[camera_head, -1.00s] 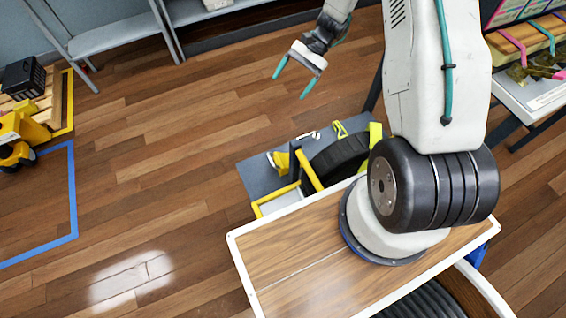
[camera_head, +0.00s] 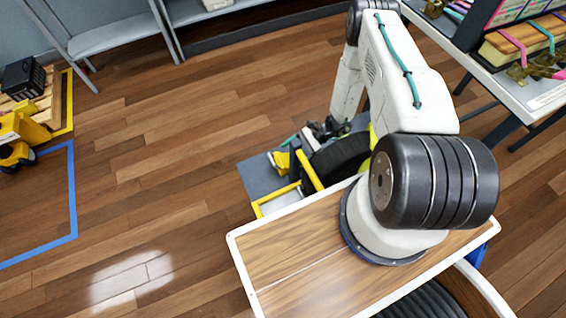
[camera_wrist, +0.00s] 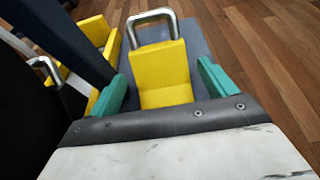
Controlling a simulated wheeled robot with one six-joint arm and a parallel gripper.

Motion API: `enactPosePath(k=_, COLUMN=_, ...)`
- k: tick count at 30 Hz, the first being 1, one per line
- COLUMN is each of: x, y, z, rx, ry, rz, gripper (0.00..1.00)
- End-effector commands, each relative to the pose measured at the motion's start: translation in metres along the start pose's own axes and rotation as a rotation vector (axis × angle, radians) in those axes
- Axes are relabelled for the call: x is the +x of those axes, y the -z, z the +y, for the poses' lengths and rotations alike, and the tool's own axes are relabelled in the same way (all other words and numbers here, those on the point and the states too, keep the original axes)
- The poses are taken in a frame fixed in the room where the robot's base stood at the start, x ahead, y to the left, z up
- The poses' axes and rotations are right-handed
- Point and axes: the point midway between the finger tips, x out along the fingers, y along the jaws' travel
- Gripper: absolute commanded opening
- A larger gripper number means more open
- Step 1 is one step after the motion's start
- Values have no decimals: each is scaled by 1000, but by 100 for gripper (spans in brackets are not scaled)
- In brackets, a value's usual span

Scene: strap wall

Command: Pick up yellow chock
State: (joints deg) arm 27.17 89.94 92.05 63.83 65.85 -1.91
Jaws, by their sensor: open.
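The yellow chock (camera_wrist: 162,70) has a bent silver handle at its top end in the wrist view and rests on a grey surface (camera_wrist: 192,40). It lies between the two teal fingers of my gripper (camera_wrist: 162,82), which is open. A gap shows on the right side; on the left, the finger is close and contact cannot be told. In the head view the chock (camera_head: 280,161) shows at the left part of the grey platform, partly covered by my gripper (camera_head: 293,147).
A dark post (camera_wrist: 65,40) stands close left of the chock, with yellow parts (camera_wrist: 95,30) behind it. A black tyre (camera_head: 338,160) lies to the right on the platform. My wooden deck (camera_head: 290,255) is in front. Wooden floor (camera_head: 160,170) to the left is clear.

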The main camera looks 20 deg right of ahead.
Motion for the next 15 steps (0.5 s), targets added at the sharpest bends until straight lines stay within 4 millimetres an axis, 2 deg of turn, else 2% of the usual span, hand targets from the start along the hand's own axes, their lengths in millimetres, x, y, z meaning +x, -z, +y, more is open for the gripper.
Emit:
enactPosePath(k=9, x=44, y=-3, z=3, rx=-1, ry=-3, rz=-1, gripper=84)
enactPosePath(k=15, x=51, y=-2, z=2, rx=-1, ry=0, rz=-1, gripper=84)
